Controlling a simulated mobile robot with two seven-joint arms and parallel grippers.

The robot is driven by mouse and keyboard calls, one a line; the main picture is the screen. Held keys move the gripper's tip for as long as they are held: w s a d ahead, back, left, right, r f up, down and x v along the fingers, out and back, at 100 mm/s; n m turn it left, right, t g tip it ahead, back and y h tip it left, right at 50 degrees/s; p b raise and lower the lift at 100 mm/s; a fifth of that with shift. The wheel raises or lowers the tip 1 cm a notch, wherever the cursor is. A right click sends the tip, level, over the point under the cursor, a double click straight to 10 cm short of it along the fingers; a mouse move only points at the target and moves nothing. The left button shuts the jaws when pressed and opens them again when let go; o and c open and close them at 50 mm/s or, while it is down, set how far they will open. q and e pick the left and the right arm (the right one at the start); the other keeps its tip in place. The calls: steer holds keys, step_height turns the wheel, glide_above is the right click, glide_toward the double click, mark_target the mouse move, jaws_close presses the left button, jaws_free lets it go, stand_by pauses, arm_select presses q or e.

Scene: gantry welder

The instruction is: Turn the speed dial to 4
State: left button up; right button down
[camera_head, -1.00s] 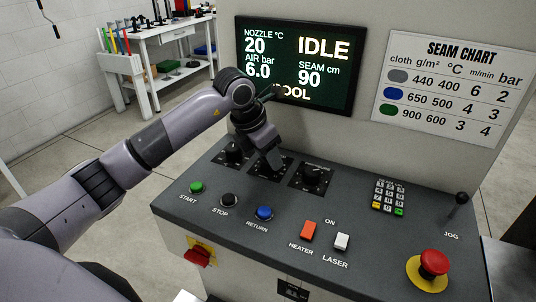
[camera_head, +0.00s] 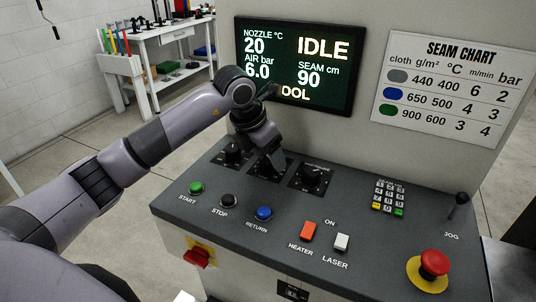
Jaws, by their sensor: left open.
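Three black dials sit in a row at the back of the dark console (camera_head: 330,220): a left dial (camera_head: 233,153), a middle one and a right dial (camera_head: 312,177). Their labels are too small or hidden to read, so I cannot tell which is the speed dial. My left gripper (camera_head: 274,166) points down over the middle dial, with its fingers at or just above it. The gripper hides that dial's knob and pointer; only part of its dark plate (camera_head: 263,174) shows. I cannot tell whether the fingers touch the knob. My right gripper is not in view.
The screen (camera_head: 298,65) behind the arm reads IDLE. A seam chart (camera_head: 452,88) hangs to its right. Green, black and blue buttons, heater and laser switches (camera_head: 308,231), a keypad (camera_head: 389,197), a joystick (camera_head: 459,203) and a red stop button (camera_head: 434,264) occupy the console.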

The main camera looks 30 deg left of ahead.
mark_target(259, 173)
arm_select(q)
steer(key=v, duration=0.6)
steer(key=shift+r+b, duration=0.35)
steer(key=shift+b, duration=0.05)
steer(key=shift+s, duration=0.15)
